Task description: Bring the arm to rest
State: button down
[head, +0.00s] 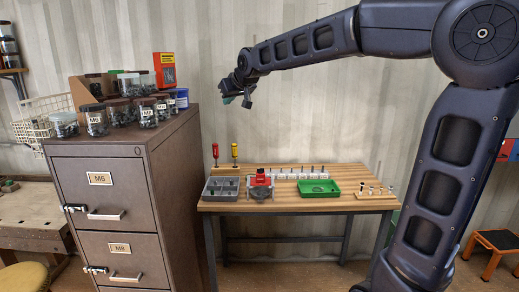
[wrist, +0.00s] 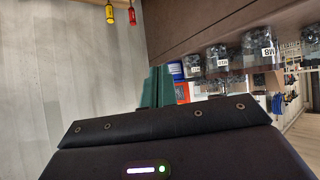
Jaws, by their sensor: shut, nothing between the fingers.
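My arm reaches across the upper part of the head view from the right. My gripper (head: 227,99) is at the arm's left end, in the air in front of the corrugated wall. It is to the right of the filing cabinet's top and above the workbench's left end. In the wrist view the green fingers (wrist: 157,88) are together, shut and empty. They touch nothing that I can see.
A brown filing cabinet (head: 110,205) stands at the left with jars (head: 95,120) and a red box (head: 165,70) on top. The wooden workbench (head: 300,203) holds a grey tray (head: 222,189), a red vise (head: 261,177) and a green tray (head: 319,188). A stool (head: 497,239) is at the right.

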jog(key=s+d+f+m+g+h, duration=0.1)
jog(key=s+d+f+h, duration=0.2)
jog(key=d, duration=0.6)
jog(key=s+d+f+m, duration=0.2)
jog(key=s+d+f, duration=0.15)
jog(key=d, duration=0.55)
jog(key=s+d+f+m+g+h, duration=0.1)
jog(key=s+d+f+h, duration=0.2)
jog(key=d, duration=0.5)
jog(key=s+d+f+m+g, duration=0.1)
jog(key=s+d+f+m, duration=0.1)
jog(key=s+d+f, duration=0.3)
jog(key=s+d+f+m+g, duration=0.1)
jog(key=s+d+f, duration=0.4)
jog(key=s, duration=0.5)
jog(key=d, duration=0.2)
jog(key=shift+s+d+f+m, duration=0.3)
jog(key=shift+s+f+m, duration=0.05)
jog(key=shift+s+m, duration=0.05)
